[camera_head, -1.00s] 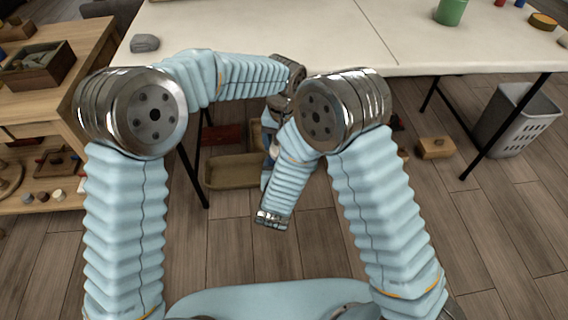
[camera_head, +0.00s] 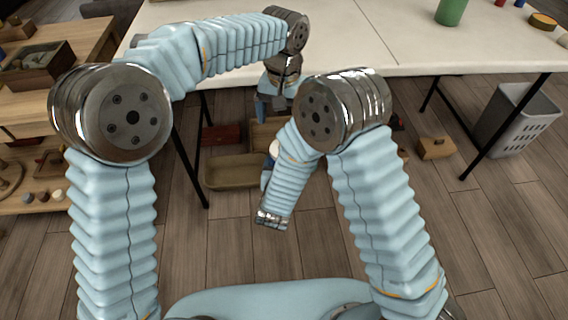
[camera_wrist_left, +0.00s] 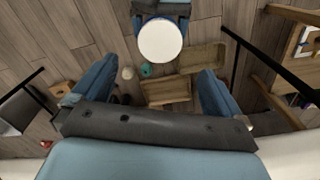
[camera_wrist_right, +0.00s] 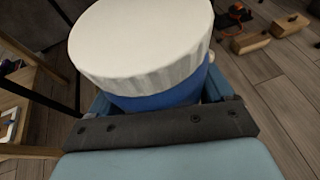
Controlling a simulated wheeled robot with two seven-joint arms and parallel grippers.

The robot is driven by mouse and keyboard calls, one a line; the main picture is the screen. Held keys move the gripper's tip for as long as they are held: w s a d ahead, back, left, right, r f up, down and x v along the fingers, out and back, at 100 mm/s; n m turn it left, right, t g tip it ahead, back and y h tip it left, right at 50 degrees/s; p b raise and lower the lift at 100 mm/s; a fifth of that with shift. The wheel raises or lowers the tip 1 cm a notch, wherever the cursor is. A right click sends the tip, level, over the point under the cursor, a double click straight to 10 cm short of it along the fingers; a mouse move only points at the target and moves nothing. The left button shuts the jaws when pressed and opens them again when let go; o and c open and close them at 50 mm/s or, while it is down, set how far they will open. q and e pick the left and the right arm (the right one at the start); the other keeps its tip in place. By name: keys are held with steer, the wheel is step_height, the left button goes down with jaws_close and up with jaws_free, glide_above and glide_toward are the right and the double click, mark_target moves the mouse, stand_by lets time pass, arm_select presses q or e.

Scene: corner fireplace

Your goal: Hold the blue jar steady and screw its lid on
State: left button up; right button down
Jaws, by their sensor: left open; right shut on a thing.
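The blue jar (camera_wrist_right: 160,100) stands between the fingers of my right gripper (camera_wrist_right: 155,108), which is shut on it. A white lid (camera_wrist_right: 140,45) with a ridged rim sits on top of the jar; how tightly it is screwed cannot be told. The round lid top also shows in the left wrist view (camera_wrist_left: 160,41). My left gripper (camera_wrist_left: 153,80) is open and empty, its two blue fingers wide apart, clear of the lid. In the head view my left gripper (camera_head: 275,95) hangs by the table's front edge. My right forearm hides most of the jar there.
A white table (camera_head: 350,30) spans the back, with a green container (camera_head: 450,12) on it. Wooden trays (camera_head: 232,172) lie on the floor under it. A wooden shelf (camera_head: 30,125) is at left.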

arm_select(q)
step_height(320, 180, up, 3)
steer(key=shift+f, duration=0.2)
steer(key=s+a+f+g, duration=0.3)
steer(key=a+f, duration=1.1)
steer(key=f, duration=0.4)
steer(key=s+f+n+t+h, duration=0.1)
steer(key=s+f, duration=0.2)
steer(key=f, duration=0.4)
steer(key=s+f+n+h, duration=0.1)
steer(key=s+f+h, duration=0.1)
steer(key=s+f, duration=0.35)
steer(key=s+a+f+n+t+h, duration=0.1)
steer(key=s+f+n+t, duration=0.1)
steer(key=s+f, duration=0.5)
steer(key=shift+s+f+n+t, duration=0.25)
steer(key=shift+s+n+t, duration=0.05)
steer(key=shift+s+n, duration=0.6)
